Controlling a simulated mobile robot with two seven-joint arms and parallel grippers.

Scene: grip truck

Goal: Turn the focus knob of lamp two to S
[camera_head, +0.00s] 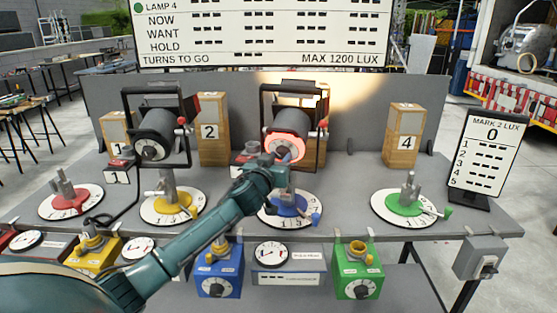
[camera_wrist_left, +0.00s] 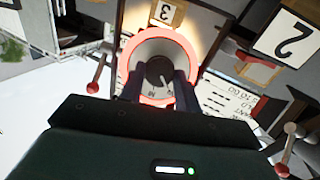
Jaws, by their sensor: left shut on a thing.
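The lit lamp (camera_head: 284,150) with a red-orange glowing front rim stands over the blue dial, in front of block 3. A small tag beside it is too blurred to read. My left gripper (camera_head: 282,160) is at its front. In the left wrist view, my left gripper (camera_wrist_left: 158,78) has its two fingers on either side of the dark focus knob (camera_wrist_left: 160,70) and is shut on it. Letters show on the pale face around the knob, an M among them; I cannot read the pointer setting. In the head view the gripper partly hides the knob. My right gripper is not in view.
Another lamp (camera_head: 155,135), tagged 1, stands over the yellow dial (camera_head: 172,207). A red dial (camera_head: 70,202) is at left and a green dial (camera_head: 409,208) at right, both without lamps. A lux board (camera_head: 487,150) stands at the right end. Coloured boxes line the front edge.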

